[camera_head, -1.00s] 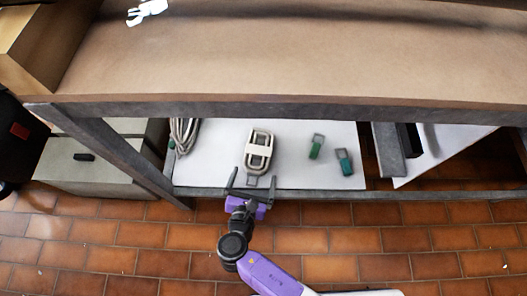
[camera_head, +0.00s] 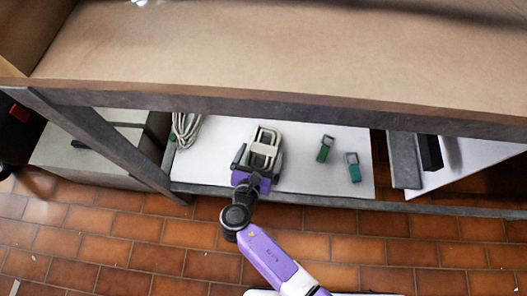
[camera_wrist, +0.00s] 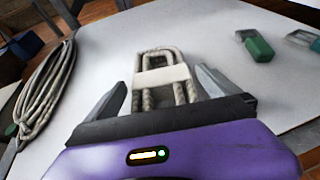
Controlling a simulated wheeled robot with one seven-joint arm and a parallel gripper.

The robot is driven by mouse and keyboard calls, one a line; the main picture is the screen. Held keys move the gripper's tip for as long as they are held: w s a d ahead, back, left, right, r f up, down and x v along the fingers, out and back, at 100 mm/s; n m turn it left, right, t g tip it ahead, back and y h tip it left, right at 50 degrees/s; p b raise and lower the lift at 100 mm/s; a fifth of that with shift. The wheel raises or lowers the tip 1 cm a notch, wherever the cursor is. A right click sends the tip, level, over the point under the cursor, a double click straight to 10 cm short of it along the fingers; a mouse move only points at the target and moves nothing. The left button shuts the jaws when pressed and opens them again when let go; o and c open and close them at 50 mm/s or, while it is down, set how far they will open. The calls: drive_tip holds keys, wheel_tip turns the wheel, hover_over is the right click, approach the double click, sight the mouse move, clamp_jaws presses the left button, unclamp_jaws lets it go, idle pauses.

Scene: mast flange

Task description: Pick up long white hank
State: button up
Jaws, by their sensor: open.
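The long white hank (camera_head: 264,150) lies on the white lower shelf, an elongated bundle of pale rope loops with a light band around its middle. It also shows in the wrist view (camera_wrist: 161,74), straight ahead of my gripper. My gripper (camera_head: 259,160) is open, reaching in over the shelf from the front edge. In the wrist view its two fingers (camera_wrist: 162,88) stand on either side of the hank's near end, with gaps visible. The near end of the hank is partly hidden by the gripper body.
A larger coil of pale rope (camera_head: 186,129) lies at the shelf's left end. Two green-bodied items with metal loops (camera_head: 323,152) (camera_head: 354,172) lie to the right. The brown upper board (camera_head: 270,60) overhangs the shelf, and a grey front rail (camera_head: 330,203) runs along its edge.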

drive_tip(key=shift+b+x, duration=0.5)
drive_tip(key=shift+x, duration=0.95)
drive_tip(key=shift+c, duration=0.4)
drive_tip(key=c, duration=1.4)
drive_tip(key=shift+o, duration=0.2)
drive_tip(key=shift+r, duration=0.1)
